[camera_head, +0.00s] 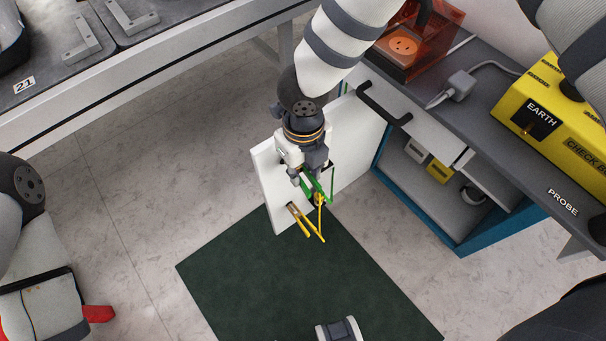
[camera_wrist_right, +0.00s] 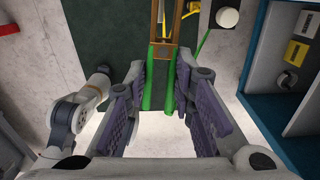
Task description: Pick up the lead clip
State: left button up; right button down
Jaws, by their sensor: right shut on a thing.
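The lead clip (camera_head: 307,220) has green handles and yellow-brass jaws, and hangs jaws-down below my right gripper (camera_head: 316,186) in the head view. In the right wrist view the clip (camera_wrist_right: 164,52) points away from my right gripper (camera_wrist_right: 160,85). Its green handles lie between the finger pads, and the gripper is shut on it. A thin green lead (camera_wrist_right: 207,37) runs beside it. My left gripper is not in view.
A white panel (camera_head: 267,185) stands upright right behind the gripper. A blue-edged cabinet (camera_head: 462,245) with open shelves is at right, below a bench carrying a yellow check box (camera_head: 570,125) and an orange transparent box (camera_head: 427,38). A dark green mat (camera_head: 250,275) covers the floor below.

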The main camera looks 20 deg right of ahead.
notch_tip(320, 180, up, 25)
jog(key=p, duration=0.4)
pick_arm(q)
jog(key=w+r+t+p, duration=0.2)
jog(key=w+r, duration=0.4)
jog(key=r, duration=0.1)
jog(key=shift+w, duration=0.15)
pick_arm(e)
jog(key=s, duration=0.2)
jog(key=s+d, duration=0.1)
jog(key=s, duration=0.1)
jog(key=shift+s+r, duration=0.15)
jog(key=shift+s, duration=0.1)
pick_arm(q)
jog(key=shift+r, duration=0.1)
